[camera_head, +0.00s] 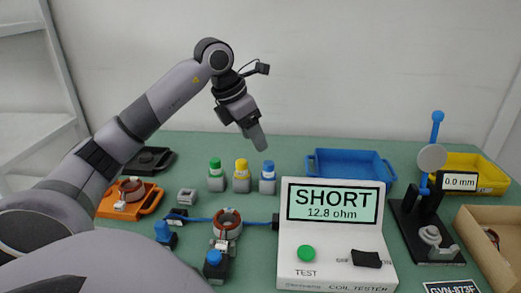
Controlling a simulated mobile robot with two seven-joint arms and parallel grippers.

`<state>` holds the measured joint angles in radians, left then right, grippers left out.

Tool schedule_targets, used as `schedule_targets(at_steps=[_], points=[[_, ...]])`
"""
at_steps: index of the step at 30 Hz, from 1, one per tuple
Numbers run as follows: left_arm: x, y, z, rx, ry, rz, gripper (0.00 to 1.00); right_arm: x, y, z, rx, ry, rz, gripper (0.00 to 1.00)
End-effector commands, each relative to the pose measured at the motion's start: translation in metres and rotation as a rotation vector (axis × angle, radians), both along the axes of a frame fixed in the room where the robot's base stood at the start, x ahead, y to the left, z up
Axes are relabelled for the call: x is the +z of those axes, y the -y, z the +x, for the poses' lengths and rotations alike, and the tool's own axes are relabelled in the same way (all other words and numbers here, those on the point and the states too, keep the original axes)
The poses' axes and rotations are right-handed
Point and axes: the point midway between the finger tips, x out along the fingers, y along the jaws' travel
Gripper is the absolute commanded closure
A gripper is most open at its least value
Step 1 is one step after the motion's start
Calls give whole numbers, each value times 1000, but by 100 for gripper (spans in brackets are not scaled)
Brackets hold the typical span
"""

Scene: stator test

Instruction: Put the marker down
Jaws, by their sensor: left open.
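Three markers with grey bodies stand upright in a row on the green table: a green-capped marker (216,176), a yellow-capped marker (241,177) and a blue-capped marker (267,178). My left gripper (259,143) points down above the yellow and blue caps, clear of them. It is open, and I see nothing held in it. The fingers overlap in this view, so the gap between them does not show. My right gripper is not in view.
A white coil tester (337,253) reads SHORT, 12.8 ohm. A stator (228,224) sits by blue clamps in front. An orange tray (147,204), a blue tray (350,165), a yellow bin (480,170), a gauge stand (408,222) and a cardboard box (482,255) surround it.

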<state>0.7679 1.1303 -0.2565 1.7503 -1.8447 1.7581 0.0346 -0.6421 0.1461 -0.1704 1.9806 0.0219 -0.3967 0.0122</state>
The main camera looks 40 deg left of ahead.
Motion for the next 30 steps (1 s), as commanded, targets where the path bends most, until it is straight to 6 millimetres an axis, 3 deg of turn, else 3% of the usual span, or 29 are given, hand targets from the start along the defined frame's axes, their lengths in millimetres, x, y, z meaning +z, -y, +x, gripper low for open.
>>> schedule_targets(at_steps=[6,25,30], points=[[22,-3,-9,0,0,0,44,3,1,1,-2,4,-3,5],[24,-3,-10,0,-1,-1,44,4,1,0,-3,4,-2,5],[41,-3,-10,0,0,-1,44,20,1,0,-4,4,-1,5]])
